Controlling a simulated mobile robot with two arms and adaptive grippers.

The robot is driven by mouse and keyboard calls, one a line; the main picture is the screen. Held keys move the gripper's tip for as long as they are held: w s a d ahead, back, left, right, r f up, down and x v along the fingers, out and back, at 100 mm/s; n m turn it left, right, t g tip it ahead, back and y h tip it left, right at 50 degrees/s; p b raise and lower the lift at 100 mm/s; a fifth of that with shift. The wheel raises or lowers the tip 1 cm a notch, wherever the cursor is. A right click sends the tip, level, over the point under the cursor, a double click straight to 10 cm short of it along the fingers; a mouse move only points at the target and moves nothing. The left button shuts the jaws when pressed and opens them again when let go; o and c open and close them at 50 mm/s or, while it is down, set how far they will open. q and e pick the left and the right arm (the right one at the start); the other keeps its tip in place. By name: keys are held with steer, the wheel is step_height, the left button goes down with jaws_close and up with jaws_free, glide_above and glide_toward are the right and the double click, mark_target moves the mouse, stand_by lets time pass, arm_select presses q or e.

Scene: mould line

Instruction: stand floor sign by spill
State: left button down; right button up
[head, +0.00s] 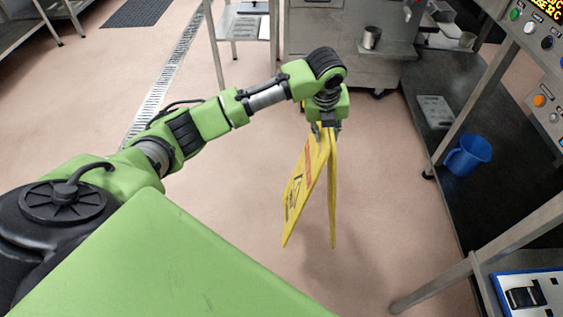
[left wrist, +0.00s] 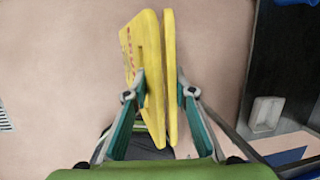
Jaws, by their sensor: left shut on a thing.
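The yellow floor sign (head: 307,190) hangs upright under my left gripper (head: 325,130) in the head view, its two panels slightly spread at the bottom. My left gripper is shut on the sign's top edge. A shadow lies on the floor below the sign, and the sign seems to be held above the floor. In the left wrist view the sign (left wrist: 152,70) sits between the two fingers of the left gripper (left wrist: 158,90). My right gripper is not in view. I cannot make out a spill on the pinkish floor.
A blue bucket or mug (head: 467,155) stands on a dark shelf at the right, beside a control panel (head: 540,60). A steel machine (head: 330,50) and a floor drain (head: 165,75) are farther back. The floor around the sign is clear.

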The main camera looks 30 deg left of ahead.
arm_select(q)
steer(key=shift+s+a, duration=0.1)
steer(key=shift+a, duration=0.25)
steer(key=p, duration=0.1)
glide_above(308, 167)
steer(key=s, duration=1.2)
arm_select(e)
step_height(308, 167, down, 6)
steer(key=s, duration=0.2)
arm_select(q)
steer(key=w+a+f+b, duration=0.2)
steer(key=w+a+f, duration=0.1)
steer(key=w+f, duration=0.3)
steer(key=w+a+f+b, duration=0.2)
steer(key=w+a+f, duration=0.1)
steer(key=w+f, duration=0.3)
steer(key=shift+a+f+h+b, duration=0.3)
steer(key=shift+f, duration=0.1)
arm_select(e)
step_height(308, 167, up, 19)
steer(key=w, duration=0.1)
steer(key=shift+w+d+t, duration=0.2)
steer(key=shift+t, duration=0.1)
arm_select(q)
steer(key=shift+f, duration=0.1)
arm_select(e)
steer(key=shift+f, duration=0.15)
